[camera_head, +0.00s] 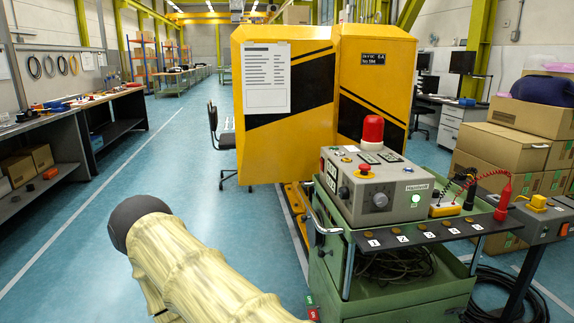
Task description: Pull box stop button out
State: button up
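A grey control box (382,194) stands on top of a green cart right of centre. Whether the button is pressed in or out is too small to tell. A green lamp (415,200) glows at the front right. My gripper is not in view. A pale ribbed link of my arm with a dark rounded end fills the lower left, apart from the box.
The green cart (400,293) has a dark front ledge with numbered labels. A red beacon (372,130) rises behind the box. A yellow cabinet (290,130) stands behind. Cables and cardboard boxes (503,150) are at right. The blue floor at left is clear.

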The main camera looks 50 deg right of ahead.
aim_at(364, 167)
jog(key=u, duration=0.3)
jog(key=i, duration=0.8)
jog(key=z, duration=2.8)
